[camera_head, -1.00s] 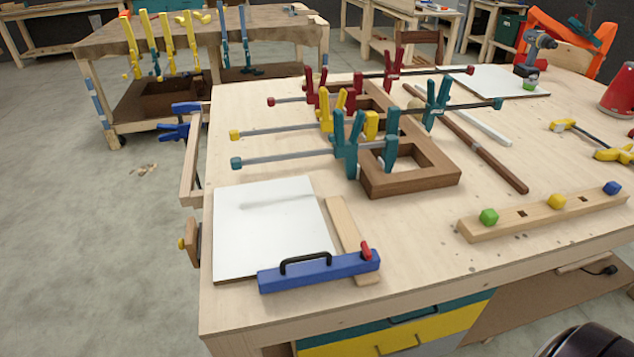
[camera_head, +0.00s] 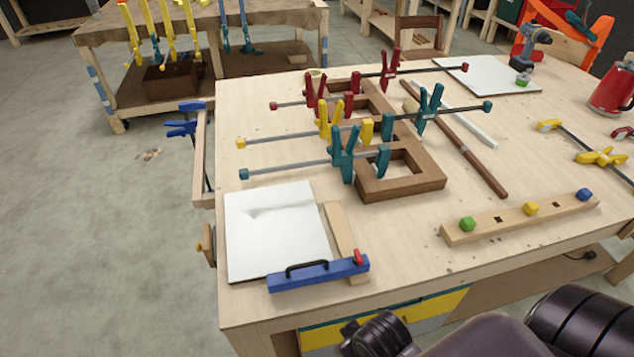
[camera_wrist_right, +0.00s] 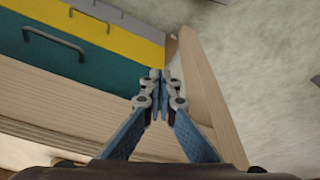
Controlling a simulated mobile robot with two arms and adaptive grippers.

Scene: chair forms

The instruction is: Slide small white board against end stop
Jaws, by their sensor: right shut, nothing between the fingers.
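A white board (camera_head: 275,230) lies flat at the table's front left corner. A blue bar with a black handle (camera_head: 318,274) lies along its front edge, and a pale wooden strip (camera_head: 341,240) runs along its right side. A small red piece (camera_head: 358,257) sits at the bar's right end. I cannot tell whether the board touches the bar or strip. Another white board (camera_head: 490,76) lies at the back right. My right gripper (camera_wrist_right: 160,76) is shut and empty, in front of the workbench's drawers. My left gripper is not in view.
Clamps hold a brown wooden frame (camera_head: 438,185) mid-table. A wooden rail with coloured knobs (camera_head: 520,217) lies front right. A drill (camera_head: 531,50) stands at the back. Teal and yellow drawers (camera_wrist_right: 60,50) and a wooden leg (camera_wrist_right: 210,90) are near my right gripper.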

